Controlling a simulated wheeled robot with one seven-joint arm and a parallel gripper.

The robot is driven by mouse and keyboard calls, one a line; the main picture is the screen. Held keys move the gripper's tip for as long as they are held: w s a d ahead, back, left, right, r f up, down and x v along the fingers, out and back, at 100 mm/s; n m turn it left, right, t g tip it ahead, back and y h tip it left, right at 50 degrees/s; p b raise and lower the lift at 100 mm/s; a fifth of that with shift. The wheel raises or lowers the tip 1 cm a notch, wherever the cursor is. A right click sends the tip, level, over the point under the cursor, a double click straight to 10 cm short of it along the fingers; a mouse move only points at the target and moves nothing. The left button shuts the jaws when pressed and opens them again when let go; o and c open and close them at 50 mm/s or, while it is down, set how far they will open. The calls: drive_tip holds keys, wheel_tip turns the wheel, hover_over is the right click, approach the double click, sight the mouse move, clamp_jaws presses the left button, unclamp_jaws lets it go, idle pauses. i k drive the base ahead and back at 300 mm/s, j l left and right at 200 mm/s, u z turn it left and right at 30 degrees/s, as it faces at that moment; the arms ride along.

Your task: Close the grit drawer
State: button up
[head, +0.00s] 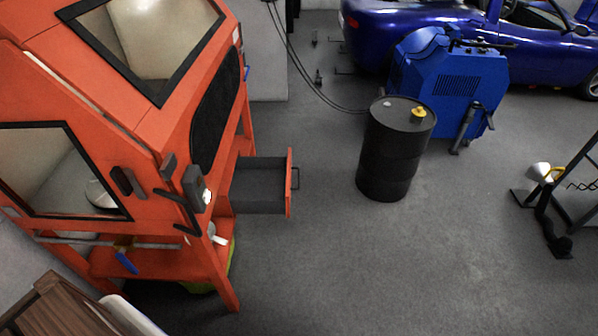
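The grit drawer (259,189) sticks out to the right from the lower part of the orange blasting cabinet (158,176) in the head view. It is open, with a dark grey, empty-looking tray inside. Its orange front panel (289,183) faces right and carries a dark handle (296,179). The handle stands clear with open floor to its right. My gripper is not in view, and nothing touches the drawer.
A black drum (396,150) with a yellow cap stands right of the drawer, with a floor gap between. A blue machine (447,80) and blue car (480,35) are behind. A wooden piece (60,310) is at lower left. The front floor (350,270) is clear.

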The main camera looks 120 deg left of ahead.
sight(260, 185)
drive_tip(key=i+j+u, duration=0.1)
drive_tip(key=u, duration=0.4)
drive_tip(key=i+j+u, duration=0.15)
drive_tip(key=j+u, duration=0.15)
drive_tip(key=u, duration=0.2)
drive_tip(key=i+j+u, duration=0.1)
drive_tip(key=u, duration=0.4)
drive_tip(key=i+u, duration=0.25)
drive_tip(key=u, duration=0.2)
drive_tip(key=i+j+u, duration=0.15)
drive_tip(key=i+u, duration=0.2)
drive_tip(key=u, duration=0.15)
drive_tip(key=i+u, duration=0.5)
drive_tip(key=i+l+u, duration=0.1)
drive_tip(key=i+u, duration=0.15)
drive_tip(key=u, duration=0.25)
drive_tip(key=i+l+u, duration=0.3)
drive_tip(key=u, duration=0.2)
drive_tip(key=i+l+u, duration=0.2)
drive_tip(key=u, duration=0.3)
drive_tip(key=i+l+u, duration=0.35)
drive_tip(key=u, duration=0.15)
drive_tip(key=i+l+u, duration=0.2)
drive_tip(key=l+u, duration=0.3)
drive_tip(key=k, duration=0.6)
